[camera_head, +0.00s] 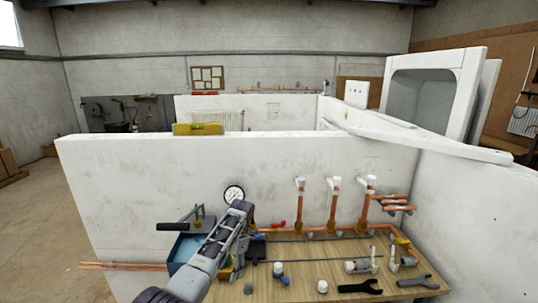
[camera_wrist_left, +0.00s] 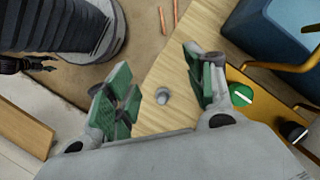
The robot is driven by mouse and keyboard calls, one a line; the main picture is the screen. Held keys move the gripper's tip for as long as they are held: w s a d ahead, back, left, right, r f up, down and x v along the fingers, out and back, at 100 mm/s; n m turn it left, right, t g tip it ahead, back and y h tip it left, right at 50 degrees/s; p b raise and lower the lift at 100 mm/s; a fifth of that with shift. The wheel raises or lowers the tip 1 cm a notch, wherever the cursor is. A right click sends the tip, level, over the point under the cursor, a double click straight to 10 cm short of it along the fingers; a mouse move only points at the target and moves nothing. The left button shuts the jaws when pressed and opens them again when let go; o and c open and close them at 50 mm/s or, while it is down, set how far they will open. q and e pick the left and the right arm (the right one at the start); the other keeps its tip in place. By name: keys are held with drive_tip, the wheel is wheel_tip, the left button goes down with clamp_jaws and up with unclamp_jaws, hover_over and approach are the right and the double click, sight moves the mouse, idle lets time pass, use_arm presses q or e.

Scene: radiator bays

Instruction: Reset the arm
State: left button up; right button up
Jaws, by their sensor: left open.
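My left gripper (camera_head: 236,214) reaches up from the bottom of the head view, over the left part of the wooden bench (camera_head: 312,265). In the left wrist view my left gripper (camera_wrist_left: 158,75) is open, its green-padded fingers spread apart. No object is held between them. A small grey round fitting (camera_wrist_left: 162,96) shows in the gap, on or above the wooden surface below; I cannot tell its distance from the fingers.
A blue box (camera_head: 184,248) stands at the bench's left end. A pressure gauge (camera_head: 233,194) and capped copper pipes (camera_head: 333,208) stand along the white wall (camera_head: 130,185). Wrenches (camera_head: 360,287) lie at the front. A yellow spirit level (camera_head: 197,129) rests on the wall top.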

use_arm(q)
drive_tip(key=s+a+f+n+t+h, duration=0.2)
drive_tip(key=s+f+n+t, duration=0.1)
drive_tip(key=s+f, duration=0.95)
drive_tip(key=s+a+r+n+t, duration=0.1)
drive_tip(key=s+a+r, duration=0.15)
drive_tip(key=s, duration=0.45)
drive_tip(key=s+a+r+n+t, duration=0.15)
drive_tip(key=s+r, duration=0.25)
drive_tip(key=s, duration=0.4)
drive_tip(key=s+a+r+n+t, duration=0.1)
drive_tip(key=s+a+r, duration=0.15)
drive_tip(key=s, duration=0.45)
drive_tip(key=s+f+g+b, duration=0.2)
drive_tip(key=s+f, duration=0.1)
drive_tip(key=f, duration=3.1)
drive_tip(key=s+a+f, duration=0.2)
drive_tip(key=s+f, duration=0.8)
drive_tip(key=s, duration=0.1)
drive_tip(key=s+a+f+b, duration=0.1)
drive_tip(key=s+a+f, duration=0.1)
drive_tip(key=s+f, duration=0.9)
drive_tip(key=shift+s+f+m+g, duration=0.15)
drive_tip(key=shift+s+m+g, duration=0.05)
drive_tip(key=shift+m+g, duration=0.15)
